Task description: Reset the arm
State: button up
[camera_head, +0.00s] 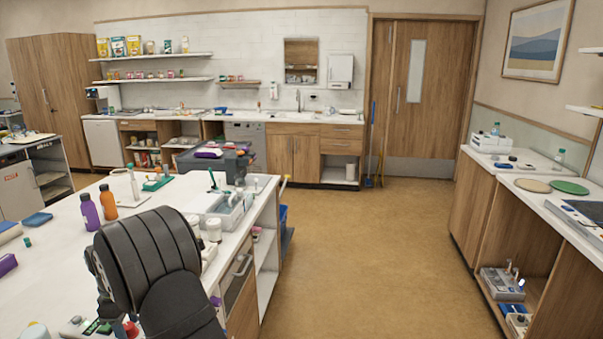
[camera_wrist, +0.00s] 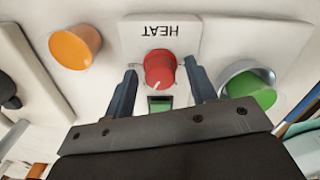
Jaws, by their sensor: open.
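My arm, black and ribbed, reaches over the white counter (camera_head: 60,250) at the lower left in the head view. It hides its own gripper there. In the wrist view my gripper (camera_wrist: 158,75) is open, with one dark finger on each side of a red knob (camera_wrist: 159,69). The knob has a white pointer line and sits by a white plate marked HEAT (camera_wrist: 160,30), which appears upside down. I cannot tell whether the fingers touch the knob. A small green display (camera_wrist: 160,103) shows just below the knob, between the fingers.
In the wrist view an orange round piece (camera_wrist: 75,47) is left of the knob and a green one in a metallic ring (camera_wrist: 250,90) is right. In the head view purple (camera_head: 90,212) and orange (camera_head: 108,202) bottles stand beyond my arm. Open floor (camera_head: 350,240) lies right of the counter.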

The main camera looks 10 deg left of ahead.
jog(key=shift+r, duration=1.8)
